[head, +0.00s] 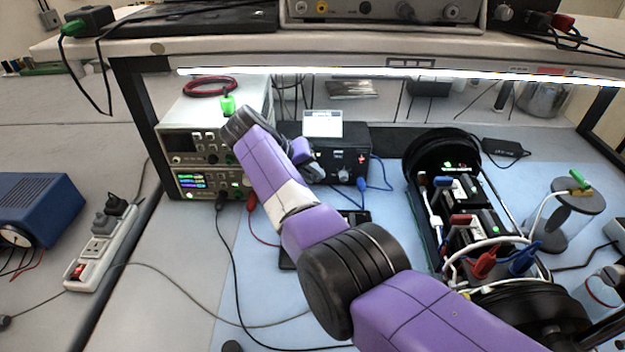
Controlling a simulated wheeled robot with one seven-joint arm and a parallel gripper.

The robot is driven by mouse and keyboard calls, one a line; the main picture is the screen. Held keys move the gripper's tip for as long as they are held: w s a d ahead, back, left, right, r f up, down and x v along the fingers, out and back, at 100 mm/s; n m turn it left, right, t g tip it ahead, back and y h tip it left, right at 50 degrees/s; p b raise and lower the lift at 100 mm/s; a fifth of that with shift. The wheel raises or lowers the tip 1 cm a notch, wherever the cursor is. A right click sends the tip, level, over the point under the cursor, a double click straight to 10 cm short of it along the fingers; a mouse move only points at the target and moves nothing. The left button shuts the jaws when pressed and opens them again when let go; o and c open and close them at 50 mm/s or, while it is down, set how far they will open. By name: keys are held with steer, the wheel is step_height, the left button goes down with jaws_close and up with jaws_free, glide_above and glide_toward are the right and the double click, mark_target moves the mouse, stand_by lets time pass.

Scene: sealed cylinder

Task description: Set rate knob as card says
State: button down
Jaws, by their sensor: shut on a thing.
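A black control box (352,146) stands at the back of the blue mat, under the shelf. A white card (323,124) stands on its top; its writing is too small to read. My purple arm reaches across from the lower right to the box. My gripper (312,170) is at the left part of the box's front and is shut on what seems to be the rate knob, which the gripper hides. The knob's pointer and scale cannot be seen. A small red light or button and other controls show on the box's right front.
Stacked instruments (190,148) stand just left of the box, close to my wrist. A sealed cylinder rig (455,215) with red and blue clamps is at right. A grey-lidded cylinder (572,215) stands farther right. Cables cross the mat; a lit shelf edge (400,76) is above.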

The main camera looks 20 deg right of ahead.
steer(key=shift+f, duration=0.1)
stand_by(0.3)
steer(key=c, duration=1.5)
jaws_free()
steer(key=shift+a+r, duration=0.15)
steer(key=shift+r, duration=0.05)
steer(key=shift+v, duration=1.2)
steer(key=s+a, duration=0.1)
steer(key=a, duration=0.2)
steer(key=s+a+b, duration=0.1)
steer(key=a, duration=0.3)
steer(key=s+a+b, duration=0.1)
steer(key=s+a, duration=0.1)
steer(key=a, duration=0.2)
steer(key=shift+a, duration=0.25)
